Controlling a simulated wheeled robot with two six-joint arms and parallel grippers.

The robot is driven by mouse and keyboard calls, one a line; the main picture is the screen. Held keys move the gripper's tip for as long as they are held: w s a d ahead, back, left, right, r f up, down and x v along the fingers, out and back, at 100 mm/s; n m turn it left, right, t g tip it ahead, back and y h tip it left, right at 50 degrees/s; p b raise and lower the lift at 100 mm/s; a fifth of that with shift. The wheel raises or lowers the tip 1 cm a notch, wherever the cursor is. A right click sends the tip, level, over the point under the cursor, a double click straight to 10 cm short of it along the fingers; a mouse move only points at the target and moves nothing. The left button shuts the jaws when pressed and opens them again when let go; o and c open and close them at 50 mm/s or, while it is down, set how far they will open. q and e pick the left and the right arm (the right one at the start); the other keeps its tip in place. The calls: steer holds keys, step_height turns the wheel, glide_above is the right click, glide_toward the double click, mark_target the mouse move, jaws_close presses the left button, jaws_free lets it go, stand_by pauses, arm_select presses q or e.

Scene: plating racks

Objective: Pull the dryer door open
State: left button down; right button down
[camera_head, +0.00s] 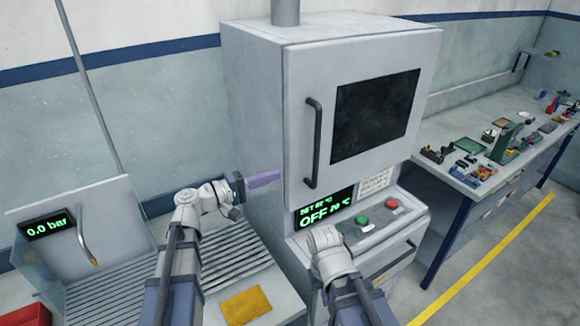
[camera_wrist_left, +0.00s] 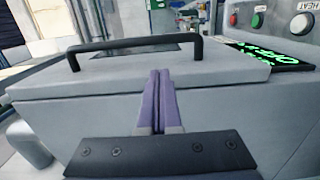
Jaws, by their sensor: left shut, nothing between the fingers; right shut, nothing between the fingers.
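The dryer door (camera_head: 360,60) is a light grey panel with a dark window (camera_head: 375,115). It looks shut against the dryer body (camera_head: 252,100). A black vertical bar handle (camera_head: 317,142) is on its left side, and it also shows in the left wrist view (camera_wrist_left: 136,47). My left gripper (camera_head: 277,176) is shut and empty, its purple fingers beside the dryer's left side, left of and below the handle. In the left wrist view its fingers (camera_wrist_left: 158,78) point toward the door's edge, apart from the handle. My right wrist is in front of the control panel; its fingers are hidden.
The control panel (camera_head: 410,222) below the door has a green and a red button and a display reading OFF. A slatted rack surface (camera_head: 115,290) lies at the left. A workbench (camera_head: 450,165) with small items stands at the right.

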arm_select(q)
steer(key=x, duration=0.9)
steer(key=shift+d, duration=0.2)
